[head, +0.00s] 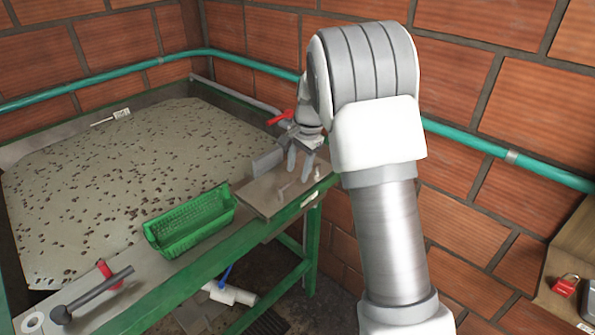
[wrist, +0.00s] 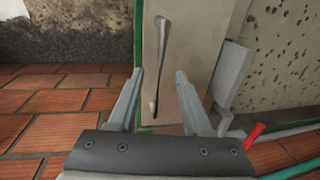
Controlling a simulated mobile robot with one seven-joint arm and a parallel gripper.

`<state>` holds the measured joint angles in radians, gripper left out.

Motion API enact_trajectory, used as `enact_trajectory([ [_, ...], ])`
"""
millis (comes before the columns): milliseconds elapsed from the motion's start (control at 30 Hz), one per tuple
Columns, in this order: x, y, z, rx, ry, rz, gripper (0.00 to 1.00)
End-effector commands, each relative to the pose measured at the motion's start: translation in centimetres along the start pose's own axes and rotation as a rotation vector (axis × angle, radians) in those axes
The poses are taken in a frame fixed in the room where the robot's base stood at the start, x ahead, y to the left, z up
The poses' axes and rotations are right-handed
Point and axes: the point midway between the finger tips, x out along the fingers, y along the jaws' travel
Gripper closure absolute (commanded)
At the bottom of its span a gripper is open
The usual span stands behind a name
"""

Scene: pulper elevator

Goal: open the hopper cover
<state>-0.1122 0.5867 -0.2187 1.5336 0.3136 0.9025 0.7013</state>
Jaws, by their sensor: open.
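The hopper cover, a flat grey-brown plate (head: 262,197), lies at the near right corner of the tank and looks shut. A thin bar handle (head: 287,188) is on its top. In the wrist view the cover (wrist: 195,55) stretches ahead of my gripper, and the handle (wrist: 160,65) runs lengthwise between the two fingers. My gripper (head: 300,165) is open and empty above the cover, with its fingers on either side of the handle's line in the wrist view. I cannot tell the exact gap between the fingertips and the handle.
A green basket (head: 190,225) stands left of the cover. A grey upright plate (head: 267,160) is at the cover's far edge, with a red lever (head: 281,117) behind. A teal pipe (head: 465,138) runs along the brick wall. A red padlock (head: 566,285) sits far right.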

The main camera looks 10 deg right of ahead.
Motion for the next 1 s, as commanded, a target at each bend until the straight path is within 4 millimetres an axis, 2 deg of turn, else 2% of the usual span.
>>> enact_trajectory([
  [200,1.6,0.0,0.0,0.001,0.0,0.0,0.51],
  [467,1.8,0.0,0.0,0.0,0.0,-0.001,0.51],
  [567,1.8,0.0,0.0,0.0,0.0,0.0,0.65],
  [767,1.8,0.0,0.0,0.0,0.0,0.0,1.0],
  [1000,1.7,0.0,0.0,0.0,0.0,-0.001,1.0],
])
